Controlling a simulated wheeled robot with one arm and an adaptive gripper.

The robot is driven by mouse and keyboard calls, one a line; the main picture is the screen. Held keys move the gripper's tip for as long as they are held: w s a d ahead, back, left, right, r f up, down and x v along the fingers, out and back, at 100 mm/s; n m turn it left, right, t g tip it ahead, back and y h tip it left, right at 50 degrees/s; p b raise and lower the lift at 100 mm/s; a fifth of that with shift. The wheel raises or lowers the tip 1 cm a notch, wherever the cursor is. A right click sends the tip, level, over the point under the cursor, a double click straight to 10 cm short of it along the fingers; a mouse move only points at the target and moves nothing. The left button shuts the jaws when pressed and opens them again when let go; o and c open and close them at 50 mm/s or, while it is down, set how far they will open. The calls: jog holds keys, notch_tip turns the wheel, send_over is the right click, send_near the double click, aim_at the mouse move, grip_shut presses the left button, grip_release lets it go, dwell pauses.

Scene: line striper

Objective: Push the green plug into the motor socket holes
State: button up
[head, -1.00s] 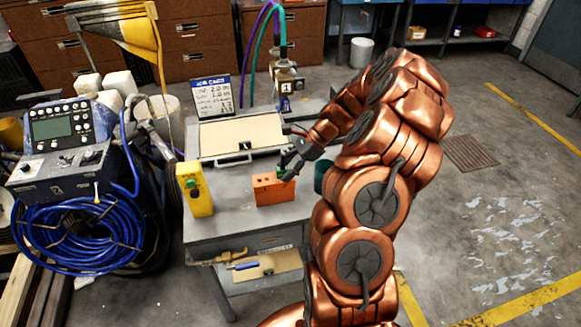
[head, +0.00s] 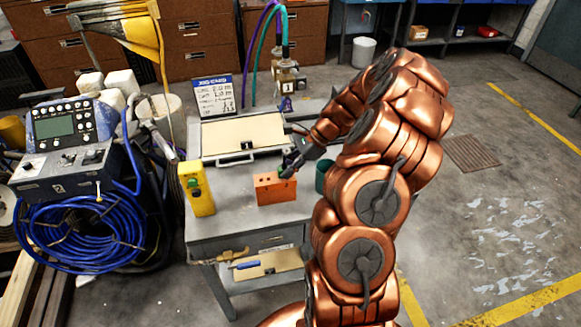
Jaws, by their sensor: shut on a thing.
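The orange block (head: 272,190) with small dark holes in its front face stands on the grey cart top; it looks like the motor socket. My gripper (head: 287,168) is at the block's upper right edge, with my copper arm reaching in from the right. A small bit of green, the plug (head: 282,172), shows at the fingertips, and my gripper is shut on it. The fingers hide most of the plug. I cannot tell whether it touches the block or sits in any hole.
A yellow box with a green button (head: 198,190) stands left of the block. A dark green cup (head: 322,176) stands to the right, close to my arm. A sign (head: 213,95) and a beige panel (head: 243,134) are behind. The cart top before the block is clear.

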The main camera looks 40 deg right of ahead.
grip_shut()
jog(key=shift+w+r+p, duration=0.1)
jog(key=shift+r+p, duration=0.35)
jog(key=shift+r, duration=0.3)
jog(key=shift+r+p, duration=0.85)
jog(key=shift+r, duration=0.85)
